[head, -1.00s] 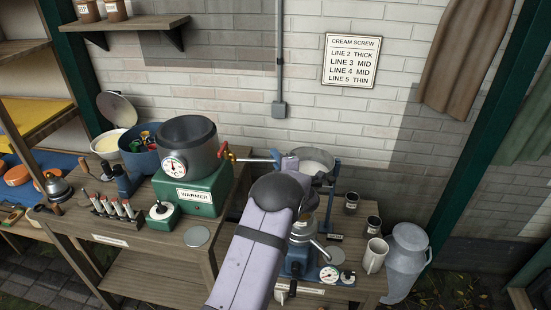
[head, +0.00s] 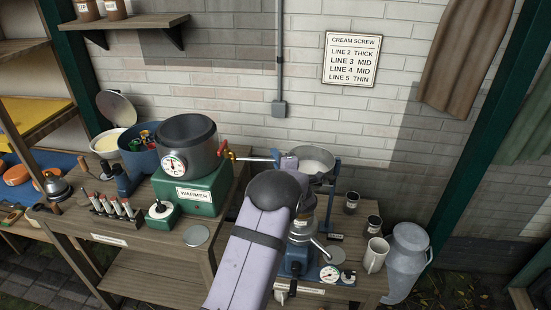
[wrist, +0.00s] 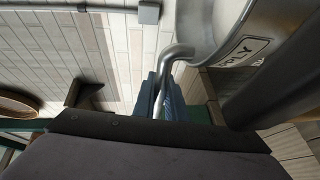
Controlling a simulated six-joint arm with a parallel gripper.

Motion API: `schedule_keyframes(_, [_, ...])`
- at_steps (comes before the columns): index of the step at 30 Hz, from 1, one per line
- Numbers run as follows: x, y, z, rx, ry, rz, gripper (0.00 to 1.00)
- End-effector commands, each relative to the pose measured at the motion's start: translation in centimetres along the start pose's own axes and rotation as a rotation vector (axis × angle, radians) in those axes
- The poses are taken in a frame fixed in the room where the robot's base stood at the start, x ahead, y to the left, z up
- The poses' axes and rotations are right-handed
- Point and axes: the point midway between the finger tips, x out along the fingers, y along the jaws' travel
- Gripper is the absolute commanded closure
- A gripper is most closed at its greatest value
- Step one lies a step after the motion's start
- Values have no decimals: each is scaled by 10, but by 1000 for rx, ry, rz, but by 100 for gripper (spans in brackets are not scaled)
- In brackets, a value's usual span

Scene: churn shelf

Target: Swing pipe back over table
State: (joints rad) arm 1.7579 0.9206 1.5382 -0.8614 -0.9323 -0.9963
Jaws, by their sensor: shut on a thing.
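The pipe (wrist: 177,52) is a bent grey metal tube in the wrist view. A red-handled tap (head: 229,153) sits at the pot's side. The wooden table (head: 145,227) stands below, with the green warmer (head: 190,194) under the pot.
A metal bowl (head: 314,160) on a blue-based separator stands right beside my gripper. Small dark cups, a white mug (head: 375,256) and a grey milk can (head: 406,260) stand farther right. A round disc (head: 197,236) lies on the table's front right.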

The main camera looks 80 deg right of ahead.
Motion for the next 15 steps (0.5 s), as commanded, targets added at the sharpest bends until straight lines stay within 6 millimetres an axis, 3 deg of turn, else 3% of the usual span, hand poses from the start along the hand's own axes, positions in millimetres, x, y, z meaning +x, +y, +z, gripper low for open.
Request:
schedule_keyframes(1, [-2, -9, -2, 8, -8, -11, 100])
schedule_keyframes(15, [-22, -14, -8, 28, -164, 1, 100])
